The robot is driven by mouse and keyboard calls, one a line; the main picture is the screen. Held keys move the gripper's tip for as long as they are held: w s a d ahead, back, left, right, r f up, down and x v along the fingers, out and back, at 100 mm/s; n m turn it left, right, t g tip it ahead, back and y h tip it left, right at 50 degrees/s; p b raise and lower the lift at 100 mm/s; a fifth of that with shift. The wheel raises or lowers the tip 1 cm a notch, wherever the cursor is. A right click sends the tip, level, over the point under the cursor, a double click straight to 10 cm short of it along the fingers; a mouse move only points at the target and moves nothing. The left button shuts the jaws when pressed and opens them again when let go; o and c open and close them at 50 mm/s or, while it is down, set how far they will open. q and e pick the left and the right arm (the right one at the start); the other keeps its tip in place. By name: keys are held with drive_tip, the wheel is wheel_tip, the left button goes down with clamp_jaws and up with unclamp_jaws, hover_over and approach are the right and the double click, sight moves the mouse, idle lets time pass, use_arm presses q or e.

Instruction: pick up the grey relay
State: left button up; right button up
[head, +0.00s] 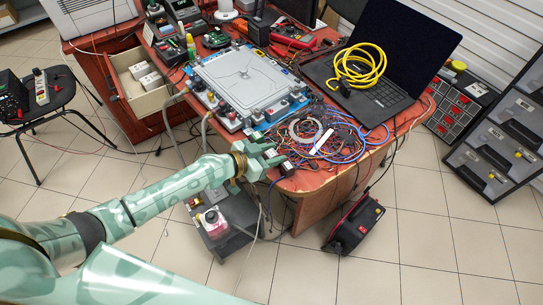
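My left gripper (273,154) is at the front edge of the red-brown table (328,180), beside the tangle of cables. Its two green fingers are spread apart, pointing right. A small light-and-dark block (287,168) lies at the table edge, just beyond the lower finger. It may be the grey relay, but it is too small to tell. My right gripper is not in view.
A grey enclosure (245,78) stands behind the gripper. Tangled wires (345,150) cover the table to the right. A laptop (385,60) with a yellow cable coil (358,66) stands behind them. An open drawer (143,97) is at left. A black case (354,226) stands on the floor.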

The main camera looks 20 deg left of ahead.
use_arm(q)
drive_tip(key=shift+x, duration=0.95)
drive_tip(key=shift+a, duration=0.1)
drive_tip(key=c, duration=0.7)
